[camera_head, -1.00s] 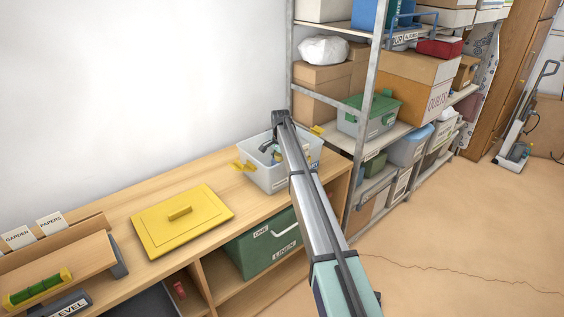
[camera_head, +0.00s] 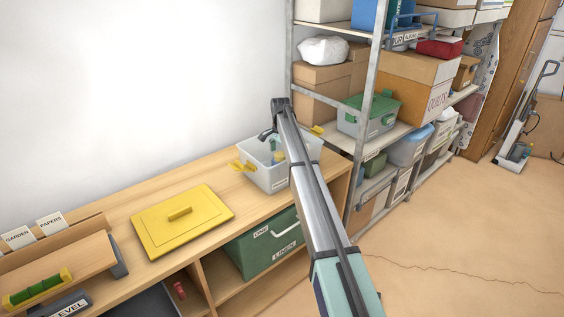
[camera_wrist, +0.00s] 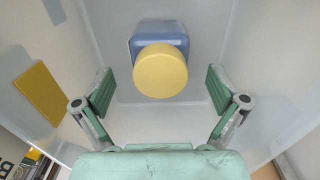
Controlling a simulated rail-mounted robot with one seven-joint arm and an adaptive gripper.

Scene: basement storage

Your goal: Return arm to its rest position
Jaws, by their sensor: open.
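My gripper (camera_wrist: 161,90) is open in the wrist view, its two green fingers apart with nothing between them. It points down into a grey-white bin with yellow handles (camera_head: 268,179). Below the fingers, on the bin's floor, stands a blue container with a round yellow top (camera_wrist: 160,70). In the head view my arm reaches from the lower right to above the bin, with the gripper (camera_head: 267,136) at its rim, partly hidden by the arm.
The bin stands on a wooden bench (camera_head: 120,222), beside a yellow lid (camera_head: 181,219). A green box marked LINEN (camera_head: 262,243) sits in the bench below. A metal shelf post (camera_head: 367,110) rises close to the right of the arm.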

